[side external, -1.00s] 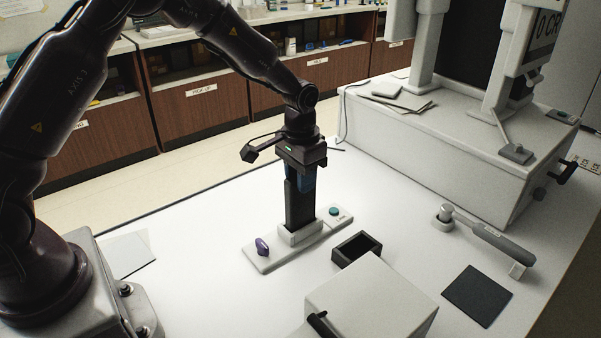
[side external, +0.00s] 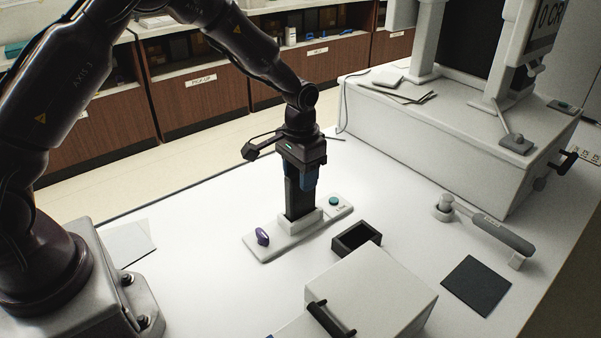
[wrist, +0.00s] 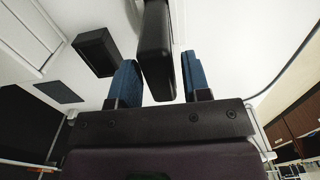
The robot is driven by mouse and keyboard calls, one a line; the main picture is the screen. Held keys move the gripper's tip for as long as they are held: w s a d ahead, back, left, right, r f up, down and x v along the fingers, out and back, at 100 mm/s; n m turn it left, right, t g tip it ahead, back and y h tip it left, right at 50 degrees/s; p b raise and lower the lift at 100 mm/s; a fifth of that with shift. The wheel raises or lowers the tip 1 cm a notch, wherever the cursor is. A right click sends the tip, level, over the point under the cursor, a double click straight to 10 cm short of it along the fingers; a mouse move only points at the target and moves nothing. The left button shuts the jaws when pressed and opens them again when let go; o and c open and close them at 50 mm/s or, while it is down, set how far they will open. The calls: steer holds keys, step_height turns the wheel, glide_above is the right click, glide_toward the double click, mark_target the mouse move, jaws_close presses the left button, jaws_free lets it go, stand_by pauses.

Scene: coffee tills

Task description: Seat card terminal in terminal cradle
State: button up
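The card terminal (side external: 297,197) is a dark, tall slab standing upright, its lower end inside the white socket of the terminal cradle (side external: 304,224). The cradle's base plate carries a purple knob at one end and a teal button at the other. My gripper (side external: 304,186) is directly above, with its blue fingers on either side of the terminal's upper part. In the wrist view the terminal (wrist: 158,50) stands between the fingers (wrist: 161,80), with narrow gaps showing on both sides. The gripper looks open. The inside of the socket is hidden.
A small black open box (side external: 357,238) sits just right of the cradle. A white box with a dark handle (side external: 372,290) is at the front. A dark mat (side external: 477,286) and a grey-handled tool (side external: 490,229) lie to the right. The large white machine (side external: 455,145) stands behind.

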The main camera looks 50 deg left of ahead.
steer(key=shift+o, duration=0.9)
step_height(320, 180, up, 13)
steer(key=s+r+t, duration=0.2)
steer(key=s+r, duration=0.3)
steer(key=s, duration=0.7)
steer(key=s+r+t, duration=0.3)
steer(key=s+r, duration=0.2)
steer(key=s, duration=0.8)
steer(key=shift+s+d+r+t, duration=0.15)
steer(key=shift+s+d+t, duration=0.05)
steer(key=shift+d+t, duration=0.1)
